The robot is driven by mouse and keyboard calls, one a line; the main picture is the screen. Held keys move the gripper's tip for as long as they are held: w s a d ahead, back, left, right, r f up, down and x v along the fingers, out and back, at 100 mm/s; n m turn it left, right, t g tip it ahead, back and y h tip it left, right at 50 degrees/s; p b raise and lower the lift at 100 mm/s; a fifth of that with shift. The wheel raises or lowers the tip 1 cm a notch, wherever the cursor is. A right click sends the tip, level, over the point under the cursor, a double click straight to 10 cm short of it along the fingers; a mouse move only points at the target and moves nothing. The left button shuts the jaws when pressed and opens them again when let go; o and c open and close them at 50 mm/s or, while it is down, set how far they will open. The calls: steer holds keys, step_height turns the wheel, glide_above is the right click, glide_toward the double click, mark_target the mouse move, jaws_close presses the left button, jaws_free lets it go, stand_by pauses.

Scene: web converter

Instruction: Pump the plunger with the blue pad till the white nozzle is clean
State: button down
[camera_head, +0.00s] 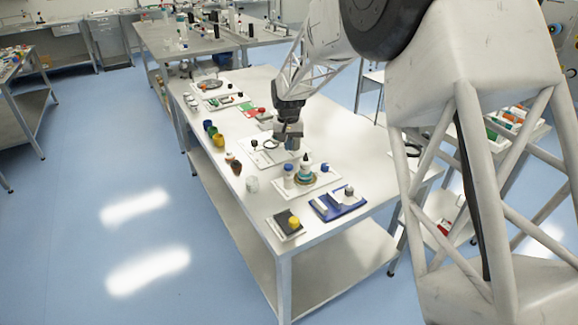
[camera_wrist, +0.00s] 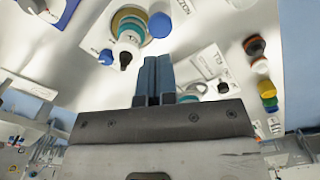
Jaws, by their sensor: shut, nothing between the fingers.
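A device stands on a white plate (camera_head: 318,183) on the table. It has a gold round base (camera_head: 304,181), teal rings and a white nozzle (camera_head: 305,160). In the wrist view the white nozzle (camera_wrist: 128,37) ends in a dark tip (camera_wrist: 125,59). A white cylinder with a blue round top (camera_head: 289,168) stands beside it; this blue top (camera_wrist: 160,25) also shows in the wrist view. A small blue knob (camera_head: 325,167) is on the other side. I cannot tell which blue part is the plunger's pad. My gripper (camera_head: 290,148) is shut and empty, above the table and apart from the device.
A blue tray (camera_head: 338,208) and a plate with a yellow knob (camera_head: 294,222) lie toward the table's near end. A white cup (camera_head: 252,184) and several coloured jars line the left edge.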

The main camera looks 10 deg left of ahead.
steer(key=shift+r, duration=0.8)
steer(key=s+d+r+m, duration=0.1)
steer(key=s+d+r, duration=0.45)
steer(key=d, duration=0.35)
steer(key=s+d+r+t, duration=0.1)
steer(key=s+d+r, duration=0.4)
steer(key=s+d, duration=0.25)
steer(key=s+d+r+m, duration=0.1)
steer(key=s+d+r, duration=0.45)
steer(key=d, duration=0.35)
steer(key=s+d+f, duration=0.1)
steer(key=s+d, duration=0.4)
steer(key=s, duration=0.4)
steer(key=s+d+f+t, duration=0.1)
steer(key=s+d, duration=0.3)
steer(key=s, duration=0.6)
steer(key=s+d+f+m, duration=0.1)
steer(key=s+d, duration=0.4)
steer(key=s, duration=0.5)
steer(key=shift+d+t, duration=0.3)
steer(key=c, duration=1.8)
jaws_free()
steer(key=shift+f, duration=0.1)
